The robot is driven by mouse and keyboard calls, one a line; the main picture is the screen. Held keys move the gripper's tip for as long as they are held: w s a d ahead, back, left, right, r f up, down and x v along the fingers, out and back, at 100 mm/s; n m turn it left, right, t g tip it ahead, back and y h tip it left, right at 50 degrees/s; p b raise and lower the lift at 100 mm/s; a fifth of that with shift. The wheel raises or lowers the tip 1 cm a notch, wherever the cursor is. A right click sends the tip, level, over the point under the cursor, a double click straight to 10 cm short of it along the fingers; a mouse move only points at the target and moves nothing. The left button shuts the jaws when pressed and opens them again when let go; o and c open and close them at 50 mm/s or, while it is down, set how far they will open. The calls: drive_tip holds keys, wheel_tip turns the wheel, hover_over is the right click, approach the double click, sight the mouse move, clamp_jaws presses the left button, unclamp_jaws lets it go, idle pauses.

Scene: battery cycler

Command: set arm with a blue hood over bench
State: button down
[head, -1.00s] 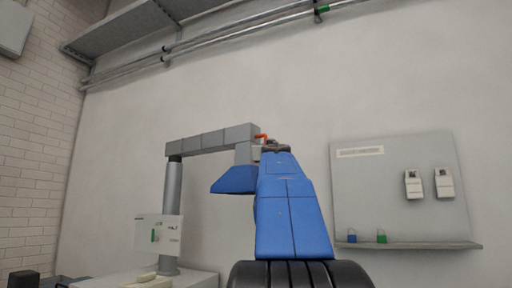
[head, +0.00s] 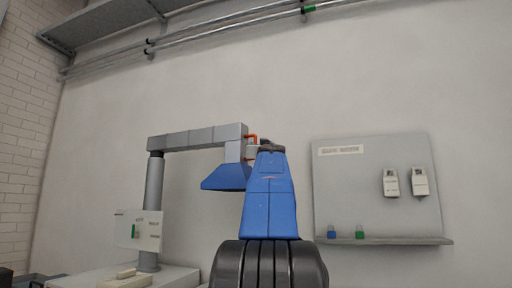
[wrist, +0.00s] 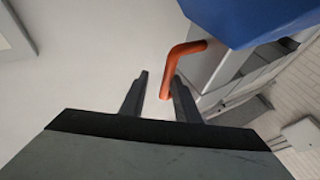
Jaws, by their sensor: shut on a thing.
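A jointed grey arm (head: 200,138) reaches right from a grey post (head: 153,185) that stands on the bench (head: 170,277) at lower left. A blue hood (head: 226,179) hangs from the arm's right end; part of it shows in the wrist view (wrist: 250,18). The hood appears right of the post, higher than the bench top. An orange bent handle (head: 251,138) sticks out beside the hood's mount. My gripper (wrist: 160,82) is shut on this handle (wrist: 184,52), whose lower end lies between the fingers. In the head view my blue arm link partly hides the gripper.
A grey wall board (head: 350,190) with two white devices and a ledge (head: 400,241) is at right. Pipes and a shelf (head: 105,22) run high above. The wall between is bare.

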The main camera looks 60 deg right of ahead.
drive_tip(key=shift+s+d+f+g, duration=0.1)
drive_tip(key=shift+d+f+g, duration=0.3)
drive_tip(key=shift+d+f, duration=0.35)
drive_tip(key=c, duration=1.8)
unclamp_jaws()
drive_tip(key=shift+d+r, duration=0.1)
drive_tip(key=shift+d, duration=0.1)
drive_tip(key=shift+o, duration=0.7)
drive_tip(key=shift+s+d, duration=0.1)
drive_tip(key=shift+d, duration=0.15)
drive_tip(key=shift+c, duration=0.3)
drive_tip(key=shift+a+r, duration=0.15)
drive_tip(key=shift+a, duration=0.15)
drive_tip(key=shift+c, duration=0.2)
drive_tip(key=v, duration=1.7)
drive_tip(key=shift+f, duration=0.4)
drive_tip(key=shift+a, duration=0.1)
